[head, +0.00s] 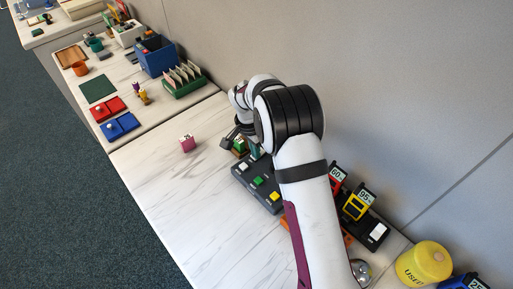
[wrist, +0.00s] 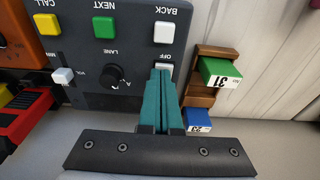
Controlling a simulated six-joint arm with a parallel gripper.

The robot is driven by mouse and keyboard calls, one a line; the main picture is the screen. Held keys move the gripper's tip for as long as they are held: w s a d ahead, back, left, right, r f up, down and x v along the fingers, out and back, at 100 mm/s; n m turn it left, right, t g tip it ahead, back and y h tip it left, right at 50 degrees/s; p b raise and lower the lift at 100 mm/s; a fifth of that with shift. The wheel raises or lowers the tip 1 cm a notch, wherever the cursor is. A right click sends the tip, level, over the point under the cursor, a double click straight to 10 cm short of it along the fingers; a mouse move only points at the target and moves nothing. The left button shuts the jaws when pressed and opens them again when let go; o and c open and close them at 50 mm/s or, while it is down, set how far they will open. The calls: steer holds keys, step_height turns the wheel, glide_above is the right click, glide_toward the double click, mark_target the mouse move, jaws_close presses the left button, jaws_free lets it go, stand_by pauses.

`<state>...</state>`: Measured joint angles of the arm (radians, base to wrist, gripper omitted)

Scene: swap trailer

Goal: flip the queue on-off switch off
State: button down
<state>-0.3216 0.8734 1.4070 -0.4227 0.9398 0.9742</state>
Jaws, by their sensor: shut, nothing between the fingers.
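The dark queue panel (head: 243,176) lies on the counter beside my arm, partly covered by it. In the wrist view the panel (wrist: 138,58) appears upside down. An OFF label (wrist: 165,57) is printed there, with a pale bit of the on-off switch (wrist: 169,67) showing beside my fingertips. The fingers hide most of the switch, so its position cannot be told. My gripper (wrist: 161,70) is shut and empty, its teal fingertips at the switch; contact is unclear. In the head view a teal finger (head: 254,150) shows at the panel's far end.
The panel also bears white BACK (wrist: 164,32), green NEXT (wrist: 103,27) and yellow CALL (wrist: 47,24) buttons, a LANE knob (wrist: 112,75) and a slider (wrist: 62,75). A wooden ticket rack (wrist: 201,98) stands close beside the fingers.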

steer(key=shift+w+d+r, duration=0.25)
steer(key=shift+w+d, duration=0.3)
steer(key=shift+d, duration=0.05)
steer(key=shift+r, duration=0.1)
step_height(320, 180, up, 5)
steer(key=shift+f, duration=0.15)
step_height(320, 180, up, 8)
steer(key=s+a, duration=0.2)
steer(key=shift+s+a, duration=0.35)
